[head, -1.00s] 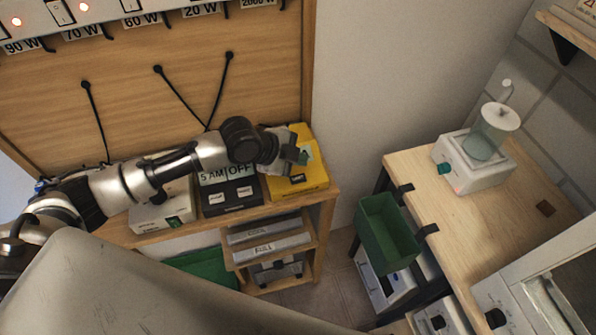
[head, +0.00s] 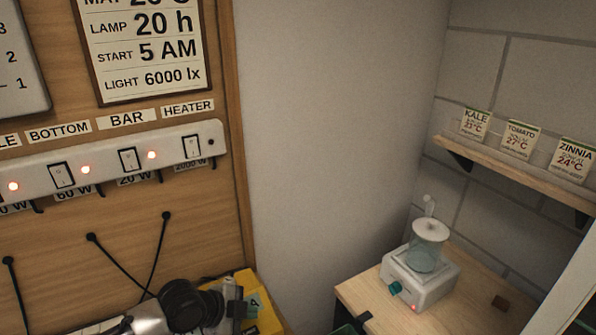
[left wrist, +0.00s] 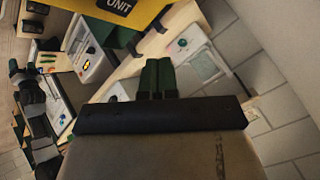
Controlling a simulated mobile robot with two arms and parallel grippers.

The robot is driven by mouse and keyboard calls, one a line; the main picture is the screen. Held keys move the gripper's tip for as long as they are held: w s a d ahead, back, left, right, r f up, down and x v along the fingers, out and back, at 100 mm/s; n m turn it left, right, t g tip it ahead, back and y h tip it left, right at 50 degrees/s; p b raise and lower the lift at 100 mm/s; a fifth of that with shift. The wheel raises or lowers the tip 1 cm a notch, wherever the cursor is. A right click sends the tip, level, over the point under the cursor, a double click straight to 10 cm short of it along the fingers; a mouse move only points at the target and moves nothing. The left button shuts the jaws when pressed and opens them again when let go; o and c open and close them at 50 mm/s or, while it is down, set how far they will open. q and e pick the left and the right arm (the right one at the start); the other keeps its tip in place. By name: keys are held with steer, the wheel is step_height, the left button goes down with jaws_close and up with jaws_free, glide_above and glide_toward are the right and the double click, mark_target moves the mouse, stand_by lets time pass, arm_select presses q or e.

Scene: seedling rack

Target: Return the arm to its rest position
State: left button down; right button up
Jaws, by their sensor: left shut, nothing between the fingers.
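My left gripper (head: 238,307) is at the bottom of the head view, in front of the yellow box (head: 267,312); I cannot tell whether they touch. Most of my left arm is below the picture edge. In the left wrist view, the two dark fingers (left wrist: 158,78) are together, with nothing between them. A yellow surface marked "UNIT" (left wrist: 118,8) is at the top of that view.
A switch strip (head: 105,165) with lit red lamps and hanging black cables is on the wooden panel. A white device with a clear tank (head: 420,278) stands on the right table (head: 352,292). A shelf (head: 520,180) with seed packets is above it. The wall between is bare.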

arm_select(q)
steer(key=s+d+f+n, duration=0.3)
steer(key=s+d+n, duration=0.2)
steer(key=s, duration=0.6)
steer(key=s+a+f+n+g+y, duration=0.1)
steer(key=s+a+n+g+y, duration=0.1)
steer(key=s+a+n+y, duration=0.8)
steer(key=s+a+f+n+g+h+b, duration=0.1)
steer(key=s+f+h+b, duration=0.15)
steer(key=f, duration=1.35)
steer(key=s+f+n+g+h+b, duration=0.15)
steer(key=s+f, duration=0.25)
steer(key=f, duration=1.2)
steer(key=s+a+f+y+b, duration=0.1)
steer(key=s+a+f+b, duration=0.2)
steer(key=s+f, duration=1.2)
step_height(320, 180, down, 2)
steer(key=shift+s+f+m, duration=0.2)
steer(key=shift+m, duration=0.25)
steer(key=shift+a+g, duration=0.1)
steer(key=shift+g, duration=0.15)
